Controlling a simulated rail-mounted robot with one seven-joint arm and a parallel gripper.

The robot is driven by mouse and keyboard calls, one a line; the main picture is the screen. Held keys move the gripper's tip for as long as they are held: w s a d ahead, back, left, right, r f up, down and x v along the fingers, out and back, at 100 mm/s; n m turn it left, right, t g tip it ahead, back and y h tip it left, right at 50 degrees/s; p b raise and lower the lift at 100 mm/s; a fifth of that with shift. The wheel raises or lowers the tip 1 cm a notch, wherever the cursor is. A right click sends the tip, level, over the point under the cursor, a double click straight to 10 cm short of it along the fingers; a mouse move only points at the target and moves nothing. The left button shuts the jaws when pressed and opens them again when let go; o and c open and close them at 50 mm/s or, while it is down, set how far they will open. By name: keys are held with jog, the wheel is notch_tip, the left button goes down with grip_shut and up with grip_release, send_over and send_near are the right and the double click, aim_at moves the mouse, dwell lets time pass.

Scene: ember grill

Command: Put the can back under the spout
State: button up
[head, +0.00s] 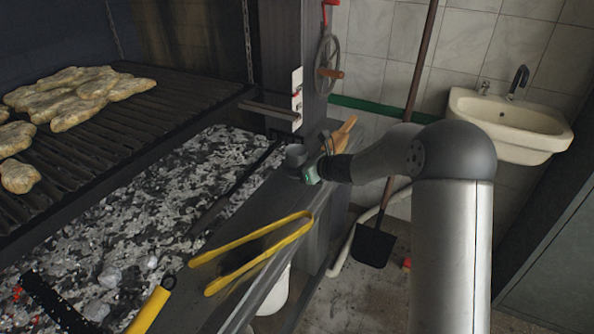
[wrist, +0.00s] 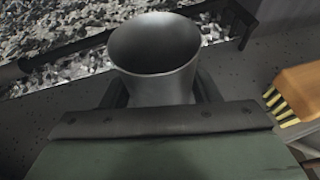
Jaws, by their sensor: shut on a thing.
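The can is a plain grey metal cup, open at the top and looking empty. In the wrist view the can (wrist: 160,88) stands between my fingers, its mouth turned toward the camera. My gripper (wrist: 160,95) is shut on it, one dark finger on each side. In the head view the can (head: 295,155) is small and dark at the end of my gripper (head: 305,168), over the grey ledge right of the coals. A metal bar or channel (head: 268,110) juts from the grill's right end, above and left of the can; I cannot tell whether it is the spout.
Yellow tongs (head: 255,250) lie on the ledge (head: 265,205). A wooden-backed brush (wrist: 300,92) is close right of my gripper. Coals (head: 150,200) and a grate (head: 120,135) with flatbreads lie left. A basin (head: 510,120) and a leaning shovel (head: 374,244) are right.

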jog(key=shift+f, duration=0.8)
jog(key=shift+f, duration=0.1)
jog(key=o, duration=1)
jog(key=shift+o, duration=0.2)
